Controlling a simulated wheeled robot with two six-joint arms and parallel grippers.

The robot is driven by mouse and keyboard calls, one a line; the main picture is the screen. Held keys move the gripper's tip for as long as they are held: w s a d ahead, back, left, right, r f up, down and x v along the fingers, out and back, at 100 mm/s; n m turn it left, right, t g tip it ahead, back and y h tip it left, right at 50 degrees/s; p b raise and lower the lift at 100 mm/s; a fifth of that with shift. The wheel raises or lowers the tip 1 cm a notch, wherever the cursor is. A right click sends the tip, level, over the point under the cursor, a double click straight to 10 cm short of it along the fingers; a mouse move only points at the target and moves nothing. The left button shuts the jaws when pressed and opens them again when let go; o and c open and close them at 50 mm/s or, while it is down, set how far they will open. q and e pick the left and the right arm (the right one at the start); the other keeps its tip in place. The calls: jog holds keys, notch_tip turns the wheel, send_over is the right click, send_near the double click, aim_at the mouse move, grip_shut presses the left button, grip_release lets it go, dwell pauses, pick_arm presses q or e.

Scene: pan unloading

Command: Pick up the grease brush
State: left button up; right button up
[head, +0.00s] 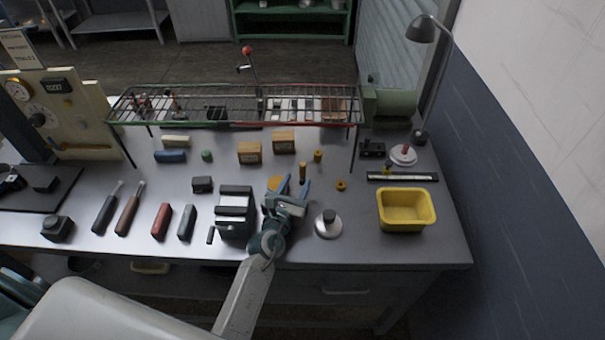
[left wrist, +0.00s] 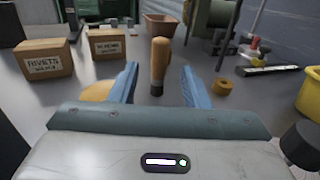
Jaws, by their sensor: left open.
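A wooden handle stands upright on the bench, seen in the head view (head: 302,170) and the left wrist view (left wrist: 159,62). It looks like the grease brush, but no bristles show. My left gripper (head: 290,187) is open, with its blue fingers pointing toward the handle. In the left wrist view the handle shows between the two fingertips (left wrist: 158,78), slightly beyond them; I see no contact. The gripper is empty. My right gripper is not in view.
A flat orange-yellow disc (left wrist: 97,92) lies by the left finger. Two labelled boxes (head: 249,153) (head: 284,143) stand beyond, below a wire rack (head: 230,104). A dark block-like device (head: 235,205) is close left. A yellow bin (head: 404,222) and a round metal piece (head: 327,229) are right.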

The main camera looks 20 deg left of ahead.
aim_at(301, 173)
pick_arm(q)
jog(key=w, duration=0.6)
grip_shut()
